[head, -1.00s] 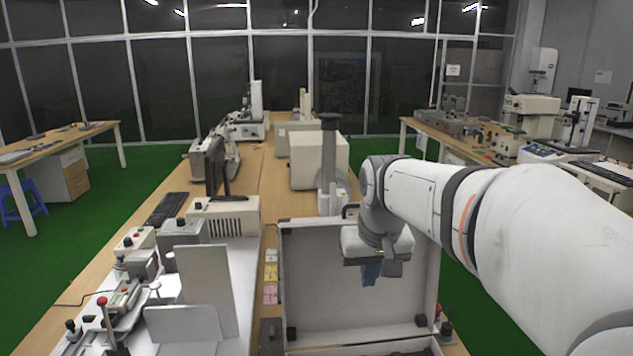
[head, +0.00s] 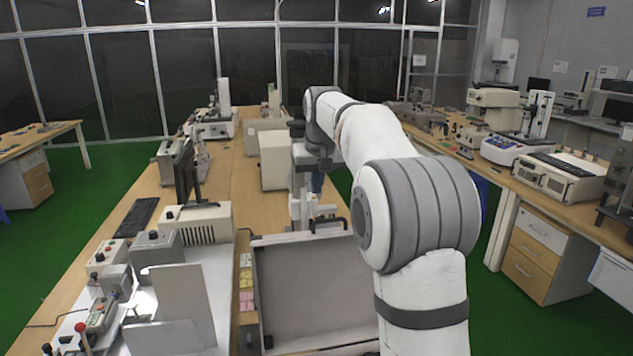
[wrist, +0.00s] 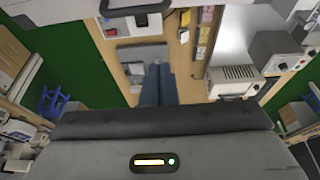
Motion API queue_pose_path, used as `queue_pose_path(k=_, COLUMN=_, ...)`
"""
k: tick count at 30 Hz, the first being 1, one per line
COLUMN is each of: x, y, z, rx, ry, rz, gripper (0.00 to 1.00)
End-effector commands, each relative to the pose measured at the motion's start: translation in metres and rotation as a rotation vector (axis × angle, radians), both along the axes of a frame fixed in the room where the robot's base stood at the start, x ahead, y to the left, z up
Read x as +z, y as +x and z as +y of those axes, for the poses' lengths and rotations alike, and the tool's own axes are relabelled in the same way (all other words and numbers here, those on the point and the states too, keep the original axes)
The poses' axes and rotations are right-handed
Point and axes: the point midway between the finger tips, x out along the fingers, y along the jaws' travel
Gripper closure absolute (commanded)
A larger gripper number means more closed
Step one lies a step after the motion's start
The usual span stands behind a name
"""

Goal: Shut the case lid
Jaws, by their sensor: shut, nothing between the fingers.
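The case (head: 312,290) lies open on the wooden bench at the lower middle of the head view. Its lid stands raised, with the pale grey lining facing me and a dark handle (head: 330,222) at its top edge. My arm covers the case's right side. My gripper (head: 317,183) is beyond and above the lid's top edge, apart from it, with blue fingers pointing down. In the wrist view the blue fingers (wrist: 158,86) are together and empty.
A cream box (head: 274,160) and a grey-white stand (head: 310,205) are behind the case, close to my gripper. A vented box (head: 197,225), a monitor (head: 186,178) and white panels (head: 183,300) stand to the left. Small coloured blocks (head: 246,280) line the case's left side.

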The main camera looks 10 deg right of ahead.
Motion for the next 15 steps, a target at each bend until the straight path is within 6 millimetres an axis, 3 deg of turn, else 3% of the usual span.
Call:
queue_pose_path(k=9, x=-0.065, y=0.023, z=0.000, rx=0.001, ry=0.000, rz=0.005, gripper=1.00)
queue_pose_path(k=15, x=-0.061, y=-0.005, z=0.001, rx=0.001, ry=0.000, rz=-0.001, gripper=1.00)
